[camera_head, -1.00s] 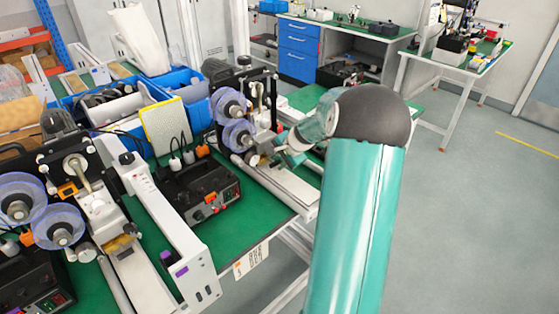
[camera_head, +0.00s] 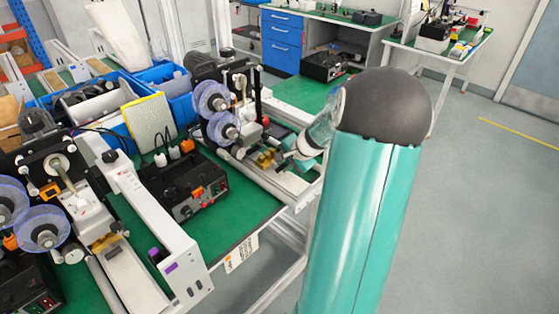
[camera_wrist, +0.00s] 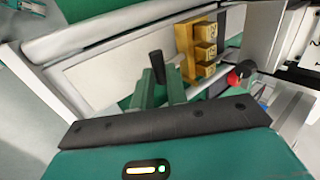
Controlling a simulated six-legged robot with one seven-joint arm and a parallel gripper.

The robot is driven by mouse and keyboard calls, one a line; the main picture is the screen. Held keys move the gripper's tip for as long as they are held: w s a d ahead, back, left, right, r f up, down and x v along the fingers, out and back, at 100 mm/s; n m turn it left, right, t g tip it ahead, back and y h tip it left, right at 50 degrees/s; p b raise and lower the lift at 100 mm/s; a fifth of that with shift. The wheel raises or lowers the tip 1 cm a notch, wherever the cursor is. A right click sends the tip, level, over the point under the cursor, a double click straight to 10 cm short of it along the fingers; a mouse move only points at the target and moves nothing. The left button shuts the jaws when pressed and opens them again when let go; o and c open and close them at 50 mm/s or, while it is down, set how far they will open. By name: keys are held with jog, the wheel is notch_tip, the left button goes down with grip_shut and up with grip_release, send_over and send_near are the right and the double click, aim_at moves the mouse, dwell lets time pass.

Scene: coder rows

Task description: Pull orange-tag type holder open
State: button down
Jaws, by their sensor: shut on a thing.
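The brass type holder (camera_wrist: 197,50) shows in the wrist view as a golden block with raised blocks carrying small marks, beside a white rail. In the head view it is a small golden patch (camera_head: 265,159) at the front of the coder with purple reels (camera_head: 212,97). My gripper (camera_wrist: 158,80) has its green fingers closed around a dark upright handle (camera_wrist: 156,62) beside the brass block. How the handle joins the block is partly hidden. In the head view my gripper (camera_head: 290,160) is small and partly covered by my arm. I cannot make out an orange tag on this holder.
A red knob (camera_wrist: 234,77) sits close to the right of my fingers. A black control box (camera_head: 190,190) stands left of the coder. A second coder (camera_head: 75,205) is at the left. Open floor (camera_head: 480,210) lies to the right.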

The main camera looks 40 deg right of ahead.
jog(key=c, duration=1.4)
grip_release()
jog(key=v, duration=1.3)
jog(key=shift+s+r, duration=0.2)
jog(key=shift+r, duration=0.15)
